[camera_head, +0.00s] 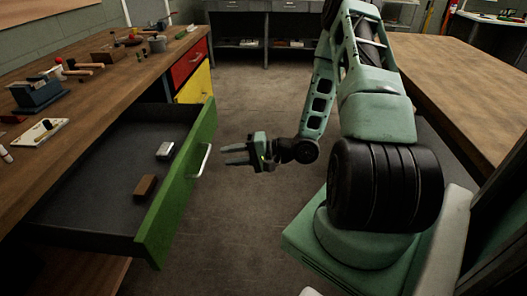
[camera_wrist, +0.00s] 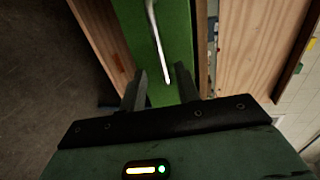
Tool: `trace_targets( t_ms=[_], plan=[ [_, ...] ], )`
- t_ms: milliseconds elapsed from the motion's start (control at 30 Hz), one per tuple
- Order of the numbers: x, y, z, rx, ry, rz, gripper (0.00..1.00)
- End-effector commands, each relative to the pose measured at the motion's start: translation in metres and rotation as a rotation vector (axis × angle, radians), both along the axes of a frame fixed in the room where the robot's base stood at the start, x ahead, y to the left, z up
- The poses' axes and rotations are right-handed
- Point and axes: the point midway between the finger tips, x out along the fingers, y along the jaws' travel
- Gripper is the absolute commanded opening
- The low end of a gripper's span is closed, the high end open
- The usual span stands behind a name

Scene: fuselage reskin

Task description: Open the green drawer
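The green drawer (camera_head: 178,188) stands pulled far out from the wooden workbench at the left in the head view. Its dark inside holds a brown block (camera_head: 145,187) and a small whitish object (camera_head: 165,150). A silver bar handle (camera_head: 204,160) is on the green front; it also shows in the wrist view (camera_wrist: 155,35). My gripper (camera_head: 226,155) is in front of the drawer, just right of the handle and pointing at it. In the wrist view its two fingers (camera_wrist: 161,90) are apart with nothing clearly between them. It appears clear of the handle.
The workbench (camera_head: 110,85) carries a vise (camera_head: 38,92), a white tray (camera_head: 38,131) and tools. A red drawer (camera_head: 188,62) and a yellow drawer (camera_head: 195,86) are shut beyond the green one. A wooden table (camera_head: 450,75) stands at the right.

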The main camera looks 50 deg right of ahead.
Motion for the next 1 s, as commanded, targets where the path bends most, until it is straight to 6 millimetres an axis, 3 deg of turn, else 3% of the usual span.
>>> trace_targets(
  t_ms=[200, 433, 633, 1000],
  plan=[
    [-0.042, -0.031, 0.011, -0.002, 0.001, -0.004, 0.32],
    [-0.072, -0.053, 0.019, -0.002, 0.000, -0.002, 0.32],
    [-0.083, -0.060, 0.021, 0.000, 0.000, 0.000, 0.32],
    [-0.083, -0.060, 0.021, -0.001, 0.000, 0.001, 0.32]
  ],
)
